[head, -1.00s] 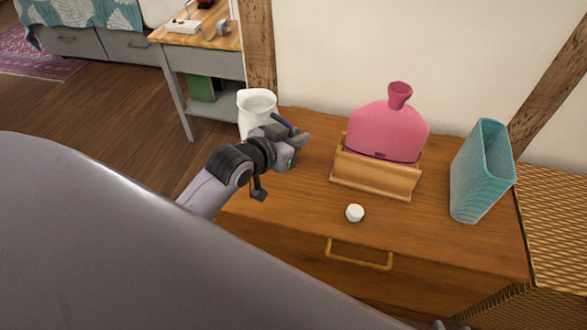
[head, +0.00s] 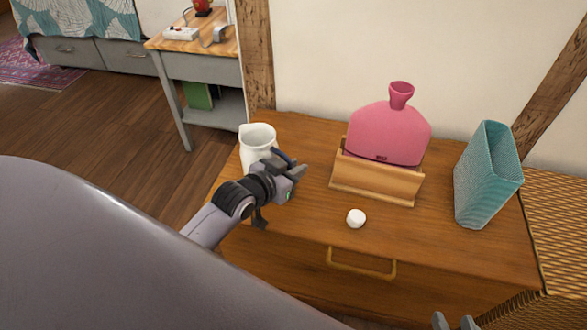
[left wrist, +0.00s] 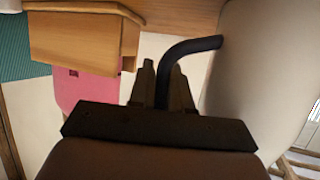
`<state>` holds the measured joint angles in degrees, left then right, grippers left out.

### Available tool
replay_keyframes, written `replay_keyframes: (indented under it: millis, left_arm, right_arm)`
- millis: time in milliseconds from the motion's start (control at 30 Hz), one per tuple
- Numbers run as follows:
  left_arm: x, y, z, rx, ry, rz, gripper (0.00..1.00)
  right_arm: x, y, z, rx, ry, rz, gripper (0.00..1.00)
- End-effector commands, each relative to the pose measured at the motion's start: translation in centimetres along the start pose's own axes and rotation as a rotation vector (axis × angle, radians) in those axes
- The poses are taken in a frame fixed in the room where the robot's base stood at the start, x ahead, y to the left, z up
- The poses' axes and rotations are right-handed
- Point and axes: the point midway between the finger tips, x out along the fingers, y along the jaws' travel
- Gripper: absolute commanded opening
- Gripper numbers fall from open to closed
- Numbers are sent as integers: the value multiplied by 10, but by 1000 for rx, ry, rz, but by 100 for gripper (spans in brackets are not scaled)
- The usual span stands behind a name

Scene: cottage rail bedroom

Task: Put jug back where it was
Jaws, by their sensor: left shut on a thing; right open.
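The white jug (head: 258,139) is upright at the left back corner of the wooden dresser top (head: 310,220). My left gripper (head: 294,166) is shut on the jug's dark curved handle, on the jug's right side. In the left wrist view, the handle (left wrist: 192,48) runs between the fingers (left wrist: 163,82) to the pale jug body (left wrist: 268,65). My arm hides the jug's base, so I cannot tell whether it touches the dresser. My right gripper (head: 455,322) is open and empty at the bottom edge of the head view.
A pink vase-like bottle (head: 389,135) sits in a wooden holder (head: 375,183) right of the jug. A small white knob-like object (head: 356,218) lies in front. A teal basket (head: 486,177) stands at the right. A side table (head: 203,68) is behind left, beyond a floor gap.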

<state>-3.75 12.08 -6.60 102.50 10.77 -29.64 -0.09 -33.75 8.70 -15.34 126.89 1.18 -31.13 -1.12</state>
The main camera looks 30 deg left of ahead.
Motion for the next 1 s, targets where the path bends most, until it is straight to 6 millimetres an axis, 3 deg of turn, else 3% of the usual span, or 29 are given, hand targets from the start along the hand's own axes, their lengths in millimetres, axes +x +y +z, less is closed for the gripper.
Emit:
replay_keyframes:
  millis: [67,100,167,567,800,1000]
  left_arm:
    - [1,0,1,3,4,-1,0]
    - [1,0,2,0,-1,0,28]
    - [1,0,2,0,-1,0,44]
    - [-4,0,-1,0,-2,0,44]
    - [-38,0,-2,0,-4,-1,44]
    - [-74,0,-2,1,-5,0,44]
  right_arm:
    - [0,0,1,0,0,0,43]
    - [0,0,1,-1,0,0,43]
    - [0,0,1,-1,0,0,43]
    - [-1,1,7,0,-18,2,43]
    - [-7,7,3,9,-25,17,43]
    - [-10,12,14,24,-62,27,43]
